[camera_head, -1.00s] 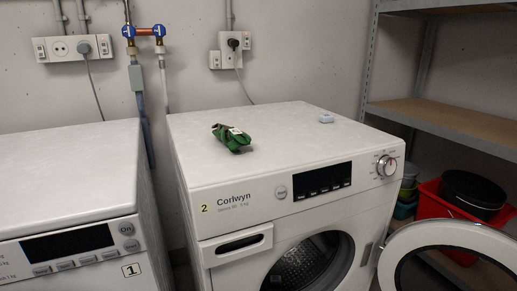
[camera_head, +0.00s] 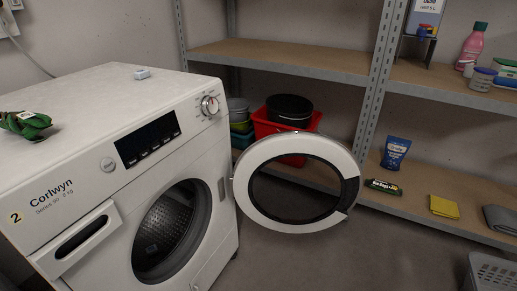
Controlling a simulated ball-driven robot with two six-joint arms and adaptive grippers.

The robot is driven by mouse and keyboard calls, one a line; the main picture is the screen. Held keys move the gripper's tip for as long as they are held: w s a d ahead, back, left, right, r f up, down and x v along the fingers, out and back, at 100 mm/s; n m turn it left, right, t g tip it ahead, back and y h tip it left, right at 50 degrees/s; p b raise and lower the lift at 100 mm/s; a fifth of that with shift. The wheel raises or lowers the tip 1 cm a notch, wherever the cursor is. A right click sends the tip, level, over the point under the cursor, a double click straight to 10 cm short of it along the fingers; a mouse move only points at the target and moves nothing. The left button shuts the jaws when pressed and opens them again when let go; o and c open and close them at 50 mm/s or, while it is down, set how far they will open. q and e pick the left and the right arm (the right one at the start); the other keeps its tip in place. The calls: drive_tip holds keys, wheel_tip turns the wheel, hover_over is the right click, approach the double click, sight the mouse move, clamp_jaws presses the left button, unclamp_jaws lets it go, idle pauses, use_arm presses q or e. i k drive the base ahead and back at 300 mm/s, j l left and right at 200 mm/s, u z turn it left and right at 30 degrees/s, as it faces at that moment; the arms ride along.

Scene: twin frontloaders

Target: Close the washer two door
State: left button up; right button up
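Washer two (camera_head: 75,170), white with a yellow "2" label and the name Corlwyn, stands at the left. Its round door (camera_head: 345,200) is a white ring with dark glass. The door is swung wide open to the right on the hinge side of the opening. Neither of my grippers is in view.
Shelves stand behind and right, holding a blue pouch (camera_head: 395,153), a yellow cloth (camera_head: 444,207) and a pink bottle (camera_head: 472,48). A red crate (camera_head: 265,125) sits behind the door. A grey basket (camera_head: 492,272) is at lower right. Floor below the door is clear.

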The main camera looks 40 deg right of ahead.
sight(296, 177)
drive_tip(key=i+l+u, duration=0.2)
drive_tip(key=l, duration=1.05)
drive_tip(key=k+l+u, duration=0.1)
drive_tip(key=l+u, duration=0.15)
drive_tip(key=l, duration=0.95)
drive_tip(key=k+l+u, duration=0.2)
drive_tip(key=l, duration=1.1)
drive_tip(key=i, duration=0.1)
